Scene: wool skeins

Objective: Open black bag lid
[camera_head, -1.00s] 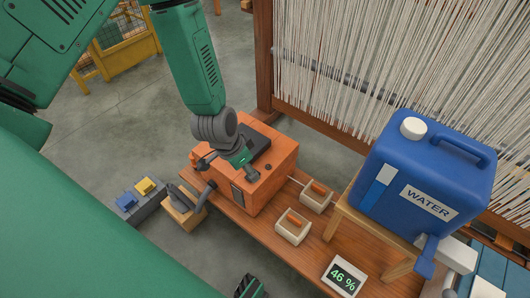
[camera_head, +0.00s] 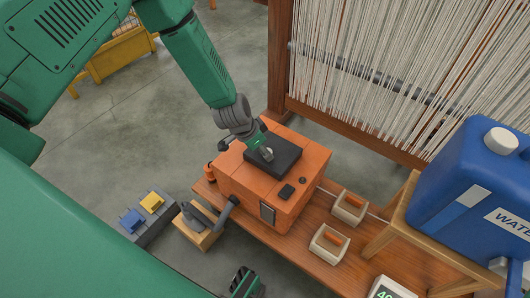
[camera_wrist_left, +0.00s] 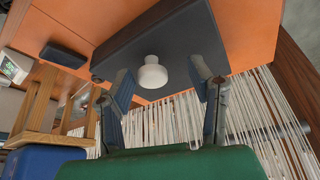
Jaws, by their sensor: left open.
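A black lid (camera_head: 285,160) with a pale round knob (camera_head: 267,154) lies flat on top of an orange box (camera_head: 240,186); I see no bag. My left gripper (camera_head: 260,147) is over the lid, close to the knob. In the left wrist view its two fingers stand open on either side of the white knob (camera_wrist_left: 151,74), with gaps to both, and the dark lid (camera_wrist_left: 165,38) is behind it. Whether the fingertips reach past the knob is unclear. My right gripper (camera_head: 245,284) shows partly at the bottom edge; its jaws are not clear.
The box stands on a wooden bench (camera_head: 330,270) with two small trays (camera_head: 328,242) and a blue water canister (camera_head: 455,185) on a wooden stand to the right. A loom with white threads (camera_head: 380,70) stands behind. A lever on a wooden block (camera_head: 200,232) is at the left.

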